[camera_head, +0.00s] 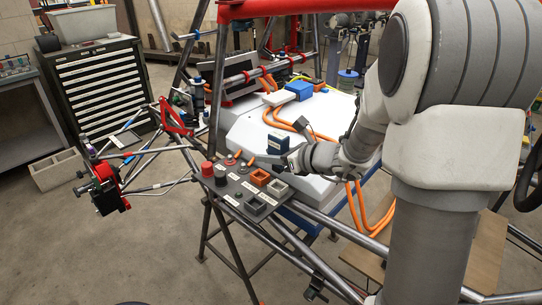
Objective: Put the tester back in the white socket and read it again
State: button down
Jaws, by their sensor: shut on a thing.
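My gripper (276,160) comes in from the right over the control panel and points left. It is shut on a small dark blue block (278,142), which appears to be the tester. The block stands up from the fingers, and its readout is too small to make out. The white socket (278,188) is on the right part of the panel, below and in front of my gripper. The block is apart from the socket in the picture.
The dark panel (234,190) also bears an orange socket (260,177), a grey socket (255,206), a red button (207,170) and several labels. Orange cables (280,118) and a white battery case (250,135) lie behind. Chassis tubes surround the panel.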

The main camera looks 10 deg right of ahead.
aim_at(273, 183)
jog(key=shift+f+b, duration=2.05)
jog(key=shift+f, duration=0.75)
jog(key=shift+f+b, duration=0.45)
jog(key=shift+b, duration=0.25)
jog(key=c, duration=0.8)
grip_release()
jog(key=shift+s+d+r+p, duration=0.3)
jog(key=shift+s+d+r, duration=0.05)
jog(key=shift+s+d, duration=0.1)
jog(key=p+v, duration=0.3)
jog(key=v, duration=0.6)
jog(key=shift+s, duration=0.3)
jog(key=shift+d, duration=0.15)
